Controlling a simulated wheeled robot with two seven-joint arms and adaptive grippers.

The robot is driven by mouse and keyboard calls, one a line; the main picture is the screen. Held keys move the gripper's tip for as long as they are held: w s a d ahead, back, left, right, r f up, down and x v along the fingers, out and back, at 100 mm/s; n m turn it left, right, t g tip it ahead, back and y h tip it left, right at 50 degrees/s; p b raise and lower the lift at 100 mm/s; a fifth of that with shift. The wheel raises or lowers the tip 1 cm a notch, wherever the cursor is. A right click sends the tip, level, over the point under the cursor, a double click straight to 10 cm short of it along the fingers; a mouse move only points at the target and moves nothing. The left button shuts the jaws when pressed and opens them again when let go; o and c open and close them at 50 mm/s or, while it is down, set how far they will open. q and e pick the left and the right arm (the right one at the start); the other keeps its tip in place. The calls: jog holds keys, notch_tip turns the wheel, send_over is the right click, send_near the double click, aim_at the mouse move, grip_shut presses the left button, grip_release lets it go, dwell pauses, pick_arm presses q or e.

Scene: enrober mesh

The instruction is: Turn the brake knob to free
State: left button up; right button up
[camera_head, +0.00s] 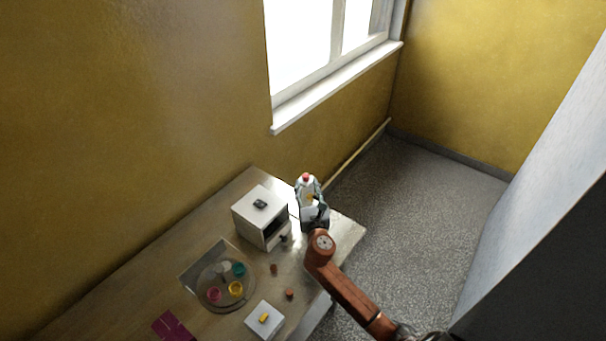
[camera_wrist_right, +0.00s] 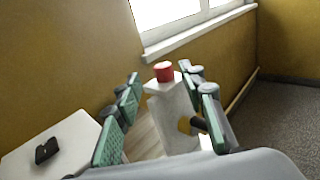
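A white post (camera_head: 307,189) with a red cap (camera_head: 306,177) stands upright at the table's far right end. In the right wrist view the post (camera_wrist_right: 172,110), its red cap (camera_wrist_right: 163,71) and a yellow disc with a dark stub (camera_wrist_right: 187,125) on its side show large. My right gripper (camera_head: 313,205) is at the post; in its wrist view the fingers (camera_wrist_right: 165,112) are spread on either side of it. A small white box (camera_head: 253,328) bears a yellow knob (camera_head: 264,318). I cannot tell which part is the brake knob. My left gripper is not in view.
A larger white box (camera_head: 246,226) with a black knob (camera_head: 260,203) on top stands left of the post. A round tray (camera_head: 222,299) holds several coloured cups. Two small brown pieces (camera_head: 290,293) and a magenta item (camera_head: 172,327) lie on the table (camera_head: 135,290).

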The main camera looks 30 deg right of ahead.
aim_at(307, 179)
jog(key=x, duration=0.4)
jog(key=shift+w+d+f, duration=0.15)
jog(key=shift+d, duration=0.1)
jog(key=shift+w+d, duration=0.15)
jog(key=shift+w, duration=0.15)
jog(key=shift+w+d, duration=0.15)
jog(key=shift+w, duration=0.15)
jog(key=c, duration=0.6)
jog(key=shift+c, duration=1.3)
grip_shut()
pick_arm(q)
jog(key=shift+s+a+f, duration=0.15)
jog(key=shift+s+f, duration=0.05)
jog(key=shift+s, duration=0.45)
